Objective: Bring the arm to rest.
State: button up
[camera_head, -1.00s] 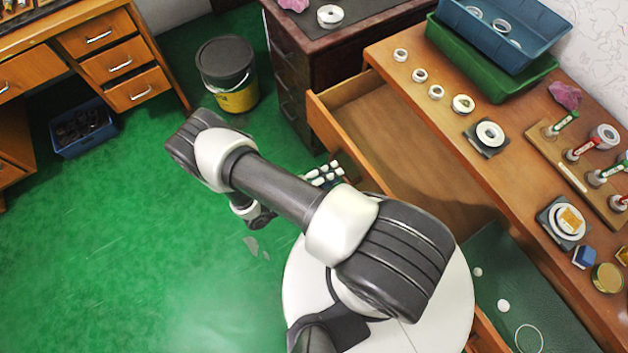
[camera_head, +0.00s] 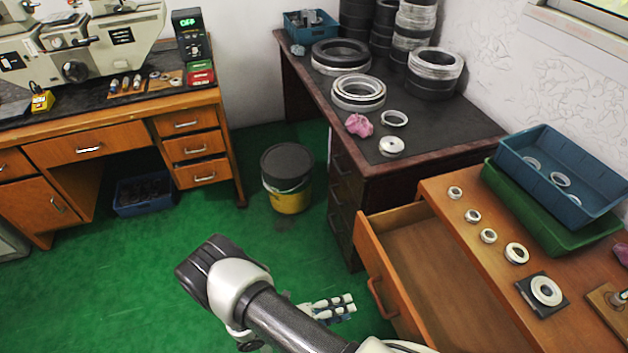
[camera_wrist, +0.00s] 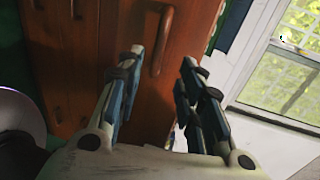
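My gripper (camera_head: 338,305) shows low in the head view, partly behind my arm, over the green floor and left of the open drawer. In the wrist view its fingers (camera_wrist: 162,75) stand apart with nothing between them, so it is open and empty. Beyond the fingers in the wrist view is a wooden drawer front with a handle (camera_wrist: 161,42). I cannot tell how far the fingertips are from it. My arm's elbow is bent at the bottom of the head view.
The open wooden drawer (camera_head: 410,262) juts from the right bench, which holds several rings and a blue tray (camera_head: 540,195). A dark desk (camera_head: 432,140) with large bearing rings stands behind. A bucket (camera_head: 287,178) stands on the floor.

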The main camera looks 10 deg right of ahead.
jog(key=w+a+r+m+g+y, duration=0.15)
jog(key=r+m+y, duration=0.25)
jog(key=r+m, duration=0.7)
jog(key=w+a+r+m+g+y, duration=0.1)
jog(key=w+r+m+g+y, duration=0.2)
jog(key=r+m, duration=0.75)
jog(key=s+r+m+t+y, duration=0.4)
jog(key=s+r+m, duration=0.2)
jog(key=r, duration=0.5)
jog(key=s+r+m+t+y, duration=0.4)
jog(key=s+r+m, duration=0.2)
jog(key=r+m, duration=0.3)
jog(key=shift+s+d+r+y, duration=0.3)
jog(key=shift+s+r+y, duration=0.1)
jog(key=shift+r, duration=0.85)
jog(key=shift+d+m, duration=0.15)
jog(key=shift+m, duration=0.1)
